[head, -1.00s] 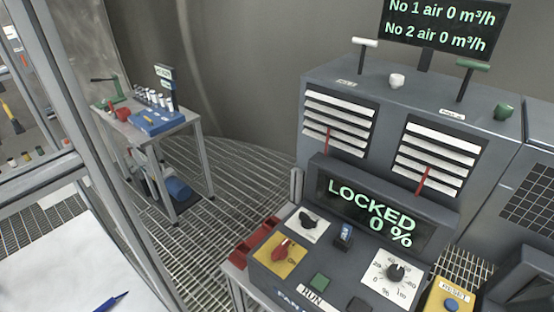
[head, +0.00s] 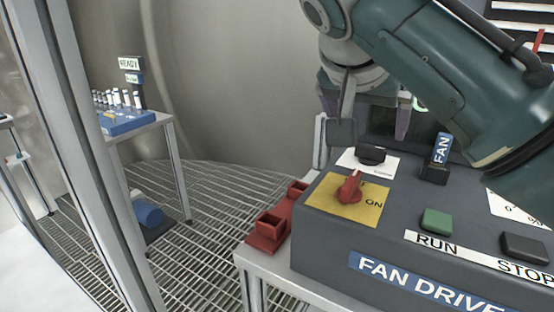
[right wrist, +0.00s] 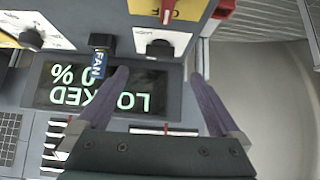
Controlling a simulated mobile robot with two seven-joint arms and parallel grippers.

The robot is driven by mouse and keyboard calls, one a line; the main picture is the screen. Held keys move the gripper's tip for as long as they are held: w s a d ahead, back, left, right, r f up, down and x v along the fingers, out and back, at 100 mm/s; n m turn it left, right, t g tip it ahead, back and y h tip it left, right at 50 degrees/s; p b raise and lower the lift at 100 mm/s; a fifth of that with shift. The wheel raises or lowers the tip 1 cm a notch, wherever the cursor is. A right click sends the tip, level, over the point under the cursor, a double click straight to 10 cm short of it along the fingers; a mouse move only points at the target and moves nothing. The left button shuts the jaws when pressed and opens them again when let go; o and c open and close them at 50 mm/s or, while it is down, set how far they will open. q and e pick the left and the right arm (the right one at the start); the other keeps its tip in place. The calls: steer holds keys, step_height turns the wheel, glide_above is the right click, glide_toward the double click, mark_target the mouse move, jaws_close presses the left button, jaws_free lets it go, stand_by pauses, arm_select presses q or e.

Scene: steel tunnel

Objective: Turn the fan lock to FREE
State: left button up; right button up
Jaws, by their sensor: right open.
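The fan lock is a black knob (head: 371,155) on a white plate at the back left of the fan drive panel (head: 320,215). It also shows in the right wrist view (right wrist: 160,48), on its white plate. The display (right wrist: 100,90) reads LOCKED and 0 %, upside down in that view. My right gripper (head: 372,130) is open and empty, just behind and above the black knob. In the right wrist view its fingers (right wrist: 158,75) are spread, with the knob beyond and between their tips, apart from both. My left gripper is not in view.
A red switch (head: 350,188) on a yellow plate is in front of the knob. An upright FAN tag (head: 440,150) stands to its right. A green RUN button (head: 437,221) and a dark STOP button (head: 525,246) are nearer. Red holders (head: 270,228) sit at the left.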

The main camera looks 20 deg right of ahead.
mark_target(371, 147)
steer(key=shift+w+d+f, duration=0.35)
steer(key=shift+w+d, duration=0.05)
steer(key=x, duration=0.8)
steer(key=shift+d+f+b, duration=0.2)
steer(key=shift+f+b, duration=0.1)
steer(key=shift+f, duration=0.05)
